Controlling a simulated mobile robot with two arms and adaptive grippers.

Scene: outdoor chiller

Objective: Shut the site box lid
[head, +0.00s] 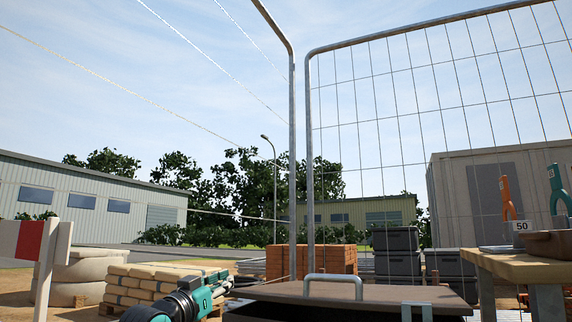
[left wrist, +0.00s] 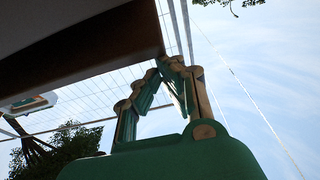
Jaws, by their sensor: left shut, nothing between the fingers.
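The site box lid (head: 400,293) is a flat brown panel low in the middle of the head view, with a grey bar handle (head: 333,278) on it. It looks raised, but its angle and the box below are hard to make out. My left gripper (head: 222,279), teal and black, is just left of the lid's left edge. In the left wrist view its fingers (left wrist: 168,64) are closed together and empty. Their tips are close to a corner of the dark brown panel (left wrist: 110,40), which looks like the lid; I cannot tell if they touch. My right gripper is out of view.
A wooden table (head: 530,267) with tools and a bowl stands at right. Mesh fence panels (head: 420,110) rise behind the lid. Stacked bags (head: 150,280), bricks (head: 310,261) and dark crates (head: 397,252) stand behind. A red-and-white barrier (head: 35,241) is at left.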

